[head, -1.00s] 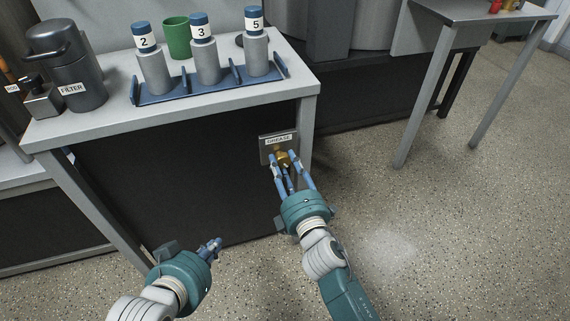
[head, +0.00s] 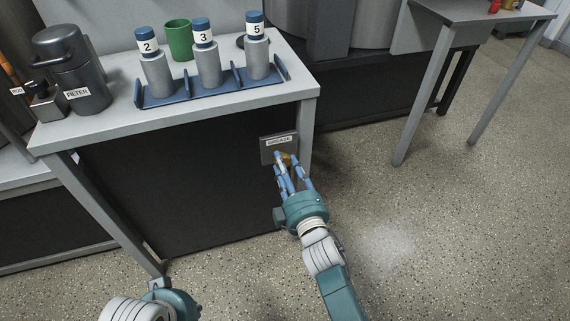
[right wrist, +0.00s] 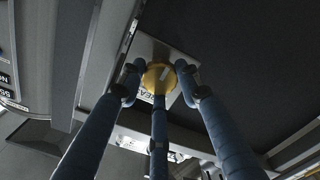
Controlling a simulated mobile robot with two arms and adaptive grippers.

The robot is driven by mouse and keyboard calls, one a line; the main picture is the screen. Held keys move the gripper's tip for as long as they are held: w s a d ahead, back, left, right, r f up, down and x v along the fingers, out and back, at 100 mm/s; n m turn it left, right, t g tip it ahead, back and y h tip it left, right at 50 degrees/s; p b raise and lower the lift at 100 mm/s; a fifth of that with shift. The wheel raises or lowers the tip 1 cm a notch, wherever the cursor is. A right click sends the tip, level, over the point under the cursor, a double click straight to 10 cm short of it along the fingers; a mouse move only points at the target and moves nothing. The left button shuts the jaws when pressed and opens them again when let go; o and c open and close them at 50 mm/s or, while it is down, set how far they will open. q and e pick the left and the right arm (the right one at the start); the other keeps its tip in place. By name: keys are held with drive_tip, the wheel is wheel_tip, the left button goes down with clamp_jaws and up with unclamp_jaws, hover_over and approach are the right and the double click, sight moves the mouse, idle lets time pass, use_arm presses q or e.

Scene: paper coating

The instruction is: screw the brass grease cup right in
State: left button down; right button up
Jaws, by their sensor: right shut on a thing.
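The brass grease cup (head: 287,159) is on the grey plate labelled GREASE (head: 271,151), on the dark front of the bench near its right leg. My right gripper (head: 285,159) is shut on the cup, which its fingers partly hide. In the right wrist view the cup's round brass face (right wrist: 158,78) lies between the three blue fingers, with the plate behind it. Any gap between cup and plate is hidden. The teal body of my left gripper (head: 175,303) is at the bottom edge, away from the cup, and its fingers do not show.
On the bench top (head: 225,104) stand a blue rack (head: 190,97) with bottles numbered 2, 3 and 5, a green cup (head: 179,40) and a dark FILTER jug (head: 80,75). The bench's right leg (head: 305,135) is close beside my right fingers.

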drive_tip(key=shift+s+a, duration=0.15)
drive_tip(key=shift+a, duration=0.2)
drive_tip(key=o, duration=1.1)
drive_tip(key=shift+o, duration=0.3)
drive_tip(key=shift+a+r, duration=0.1)
drive_tip(key=v, duration=1.2)
